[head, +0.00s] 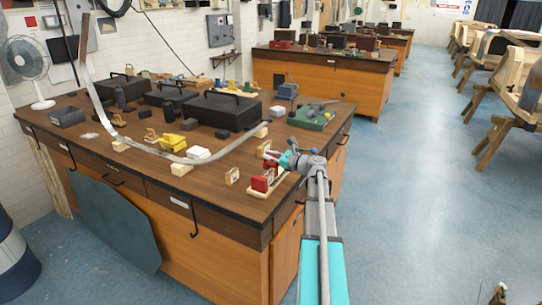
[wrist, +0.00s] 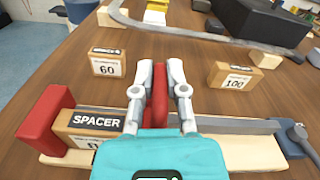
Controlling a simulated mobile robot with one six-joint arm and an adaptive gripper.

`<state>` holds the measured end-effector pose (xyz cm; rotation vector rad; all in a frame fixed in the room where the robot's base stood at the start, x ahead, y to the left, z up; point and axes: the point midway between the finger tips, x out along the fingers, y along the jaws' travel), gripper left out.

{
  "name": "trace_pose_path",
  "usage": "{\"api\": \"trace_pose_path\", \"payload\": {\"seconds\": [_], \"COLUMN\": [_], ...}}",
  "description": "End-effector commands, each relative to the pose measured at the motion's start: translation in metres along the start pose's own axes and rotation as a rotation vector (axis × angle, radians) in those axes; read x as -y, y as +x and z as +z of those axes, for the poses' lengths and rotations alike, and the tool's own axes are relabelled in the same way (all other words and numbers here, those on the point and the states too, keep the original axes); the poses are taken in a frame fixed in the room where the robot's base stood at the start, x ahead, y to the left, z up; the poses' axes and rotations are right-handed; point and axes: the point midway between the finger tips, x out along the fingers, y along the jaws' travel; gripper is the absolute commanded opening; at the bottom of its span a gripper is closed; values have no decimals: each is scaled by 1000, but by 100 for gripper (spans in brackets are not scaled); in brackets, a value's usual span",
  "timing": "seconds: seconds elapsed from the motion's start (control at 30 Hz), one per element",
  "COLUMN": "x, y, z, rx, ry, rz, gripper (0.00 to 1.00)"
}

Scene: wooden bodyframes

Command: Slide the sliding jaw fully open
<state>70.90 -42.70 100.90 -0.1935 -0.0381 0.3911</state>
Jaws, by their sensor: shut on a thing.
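The red sliding jaw (wrist: 159,92) stands upright between the two fingers of my gripper (wrist: 160,72) in the wrist view. The fingers are shut on it, one on each side. The red fixed jaw (wrist: 46,118) is at the left end of the pale wooden base (wrist: 245,152); it also shows in the head view (head: 260,184). A wooden block labelled SPACER (wrist: 93,122) sits between the jaws, close beside the fixed jaw. A grey bar (wrist: 235,126) runs right from the sliding jaw to a dark blue-grey part (wrist: 302,140). My teal wrist hides the middle of the base.
Wooden blocks marked 60 (wrist: 108,62) and 100 (wrist: 230,76) stand behind the base. A long bent metal strip (head: 150,148) lies farther back on the workbench (head: 150,168). Black cases (head: 215,110) and a green tool (head: 313,118) stand beyond it.

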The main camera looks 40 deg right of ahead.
Motion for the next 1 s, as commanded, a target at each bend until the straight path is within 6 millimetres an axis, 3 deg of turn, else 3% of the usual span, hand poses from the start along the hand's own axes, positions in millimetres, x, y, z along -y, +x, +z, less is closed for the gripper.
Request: {"api": "trace_pose_path", "payload": {"seconds": [0.4,0.77,0.8,0.93,1.0], "x": [56,58,58,58,57], "y": [2,1,1,1,1], "z": [-11,-11,-11,-11,-11], "rx": [1,1,1,1,1], "ry": [-1,-1,-1,-1,-1], "rz": [-3,-3,-3,-2,-1], "gripper": [0,0,25,49,51]}}
